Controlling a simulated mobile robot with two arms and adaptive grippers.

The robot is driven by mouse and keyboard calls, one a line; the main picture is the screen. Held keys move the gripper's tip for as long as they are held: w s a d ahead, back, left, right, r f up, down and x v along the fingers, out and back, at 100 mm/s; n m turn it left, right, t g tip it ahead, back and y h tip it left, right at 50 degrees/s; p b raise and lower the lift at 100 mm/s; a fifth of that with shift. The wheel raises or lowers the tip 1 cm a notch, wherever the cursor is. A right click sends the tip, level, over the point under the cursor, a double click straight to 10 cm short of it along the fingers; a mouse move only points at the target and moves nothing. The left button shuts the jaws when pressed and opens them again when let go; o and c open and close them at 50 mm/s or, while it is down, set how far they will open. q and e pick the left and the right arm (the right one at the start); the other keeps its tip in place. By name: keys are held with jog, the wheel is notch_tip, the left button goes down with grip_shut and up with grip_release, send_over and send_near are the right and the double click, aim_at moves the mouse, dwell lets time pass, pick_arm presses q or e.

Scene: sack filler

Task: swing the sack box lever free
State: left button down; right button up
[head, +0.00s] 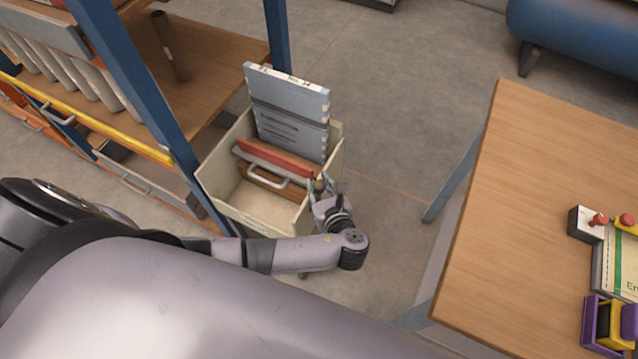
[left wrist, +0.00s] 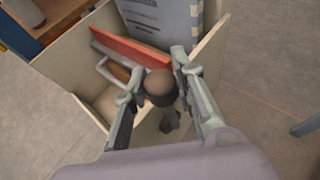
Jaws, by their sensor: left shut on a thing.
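The cream sack box (head: 262,222) stands open-topped beside the blue-framed rack. It holds an upright grey-blue panel (head: 290,105), a red bar (head: 278,158) and a pale curved handle (head: 262,178). My left gripper (head: 326,188) is at the box's near right corner. In the left wrist view, my left gripper (left wrist: 160,82) is shut around a dark brown rounded knob (left wrist: 160,85), apparently the lever's end. The fingers stand on either side of it. Most of the lever below the knob is hidden. My right gripper is out of view.
The rack with blue posts (head: 133,85) and wooden shelves is close on the left of the box. A wooden table (head: 520,200) with a small white block and purple-yellow parts stands on the right. Grey floor (head: 400,110) lies clear between them.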

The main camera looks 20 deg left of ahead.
pick_arm(q)
jog(key=shift+s+f+n+t, duration=0.15)
jog(key=shift+s+n+t, duration=0.15)
jog(key=shift+s+t, duration=0.35)
jog(key=s+f+n+t+y+b, duration=0.2)
jog(key=s+n+t+b, duration=0.1)
jog(key=s+b, duration=0.2)
jog(key=shift+s+y+b, duration=0.3)
jog(key=shift+s, duration=0.2)
jog(key=shift+a+t, duration=0.1)
jog(key=shift+t, duration=0.15)
jog(key=c, duration=1.3)
grip_release()
